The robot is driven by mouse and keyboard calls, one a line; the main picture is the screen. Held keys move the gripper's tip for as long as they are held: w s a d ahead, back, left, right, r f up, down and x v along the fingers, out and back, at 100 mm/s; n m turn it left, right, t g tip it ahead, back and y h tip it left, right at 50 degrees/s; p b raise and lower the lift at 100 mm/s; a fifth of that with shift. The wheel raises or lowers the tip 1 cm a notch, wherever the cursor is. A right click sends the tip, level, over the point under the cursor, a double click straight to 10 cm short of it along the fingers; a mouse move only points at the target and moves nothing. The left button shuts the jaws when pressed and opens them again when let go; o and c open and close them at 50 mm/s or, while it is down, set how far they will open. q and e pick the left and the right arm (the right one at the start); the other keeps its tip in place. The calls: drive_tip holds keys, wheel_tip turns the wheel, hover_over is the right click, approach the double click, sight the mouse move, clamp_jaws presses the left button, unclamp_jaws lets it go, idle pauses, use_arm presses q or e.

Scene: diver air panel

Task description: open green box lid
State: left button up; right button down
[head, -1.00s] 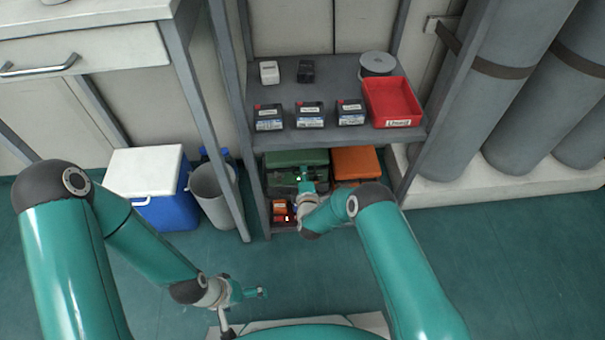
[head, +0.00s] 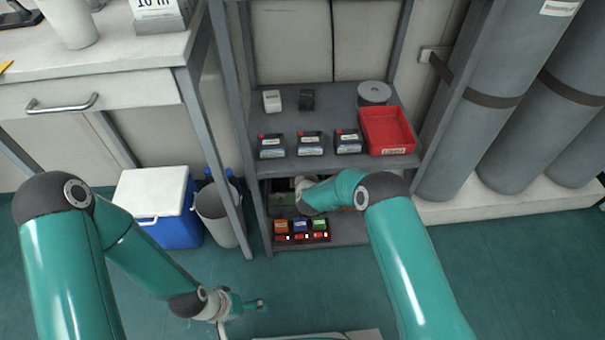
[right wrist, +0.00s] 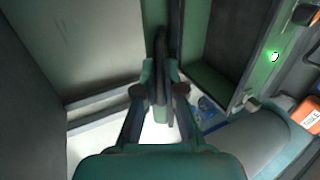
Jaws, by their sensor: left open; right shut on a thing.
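The green box (head: 284,202) stands on the lower shelf, mostly hidden by my right arm and the shelf above; a dark area shows above its front. In the right wrist view the box's green wall (right wrist: 262,52) borders a dark open interior. My right gripper (right wrist: 160,75) is shut on a narrow green edge that appears to be the lid (right wrist: 155,14), which seems raised. In the head view the right fingers are hidden inside the shelf. My left gripper (head: 257,304) is open and empty, low over the floor, away from the shelf.
On the lower shelf, a rack of small coloured units (head: 301,229) stands in front of the box. The upper shelf holds black batteries (head: 310,143) and a red bin (head: 387,130). A grey waste bin (head: 219,214) and a blue cooler (head: 170,232) stand left. Grey cylinders (head: 450,110) stand right.

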drive_tip(key=shift+w+r, duration=0.3)
drive_tip(key=shift+r, duration=0.05)
drive_tip(key=c, duration=1.5)
unclamp_jaws()
drive_tip(key=shift+c, duration=0.2)
drive_tip(key=shift+s, duration=0.2)
drive_tip(key=v, duration=1.1)
drive_tip(key=shift+s, duration=0.3)
drive_tip(key=shift+r, duration=0.1)
